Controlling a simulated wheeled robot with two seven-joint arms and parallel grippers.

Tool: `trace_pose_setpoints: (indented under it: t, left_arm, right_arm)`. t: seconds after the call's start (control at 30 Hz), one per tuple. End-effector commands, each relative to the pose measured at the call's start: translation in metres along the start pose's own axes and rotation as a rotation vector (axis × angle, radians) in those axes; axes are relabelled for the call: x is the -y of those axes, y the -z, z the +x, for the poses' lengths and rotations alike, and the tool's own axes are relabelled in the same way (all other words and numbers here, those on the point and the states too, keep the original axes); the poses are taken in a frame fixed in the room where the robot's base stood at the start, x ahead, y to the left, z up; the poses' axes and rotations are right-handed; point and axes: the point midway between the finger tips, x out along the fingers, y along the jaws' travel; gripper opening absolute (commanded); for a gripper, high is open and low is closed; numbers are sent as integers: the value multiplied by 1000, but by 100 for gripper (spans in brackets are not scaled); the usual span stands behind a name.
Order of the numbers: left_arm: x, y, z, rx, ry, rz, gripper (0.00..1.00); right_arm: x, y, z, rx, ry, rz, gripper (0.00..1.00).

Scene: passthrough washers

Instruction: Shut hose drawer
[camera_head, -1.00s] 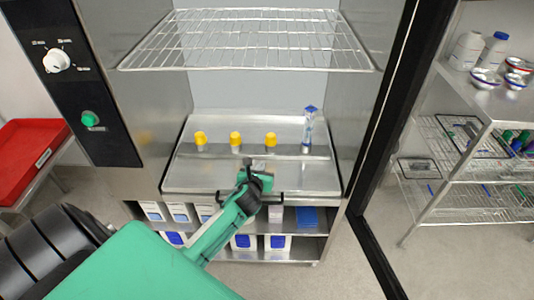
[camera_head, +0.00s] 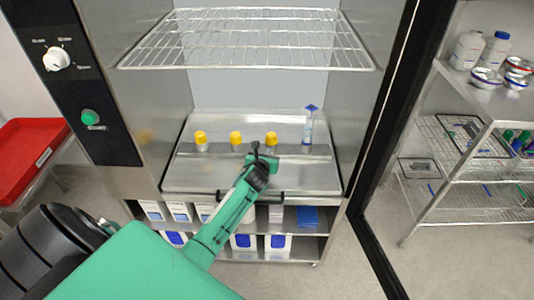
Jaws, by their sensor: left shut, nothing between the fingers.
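The hose drawer (camera_head: 190,177) is the metal tray-like floor at the bottom of the open washer chamber, with a dark handle bar (camera_head: 283,197) along its front edge. Several yellow-capped pieces (camera_head: 235,139) and a clear piece with a blue top (camera_head: 309,125) stand in a row on it. My left gripper (camera_head: 262,158) is shut and empty, above the front half of the drawer. My left forearm crosses over the handle and hides its middle. I cannot tell whether the gripper touches the drawer. My right gripper is not in view.
A wire rack (camera_head: 245,40) spans the chamber above. The dark-edged door frame (camera_head: 365,180) stands at the right. Boxes sit on a shelf (camera_head: 310,243) below. A steel cart (camera_head: 480,120) with bottles and bowls is at the right, a red tray (camera_head: 25,160) at the left.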

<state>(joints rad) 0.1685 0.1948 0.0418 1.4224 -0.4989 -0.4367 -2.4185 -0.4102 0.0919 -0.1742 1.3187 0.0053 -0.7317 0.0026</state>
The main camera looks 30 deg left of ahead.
Motion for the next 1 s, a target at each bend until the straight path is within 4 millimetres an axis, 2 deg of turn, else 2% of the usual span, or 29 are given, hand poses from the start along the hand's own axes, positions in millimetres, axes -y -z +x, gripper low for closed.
trace_pose_setpoints:
  t: [0.13, 0.33, 0.5, 1.0]
  left_arm:
    - [-2, -4, 8, 1, 1, 3, 0]
    - [-7, -13, 35, 3, 1, 4, 0]
    - [-11, -16, 47, 2, -1, 1, 0]
    - [-15, -22, 49, 8, -4, 2, 0]
  right_arm:
    - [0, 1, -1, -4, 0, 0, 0]
    - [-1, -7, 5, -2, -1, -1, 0]
    - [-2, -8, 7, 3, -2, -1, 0]
    - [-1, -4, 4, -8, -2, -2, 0]
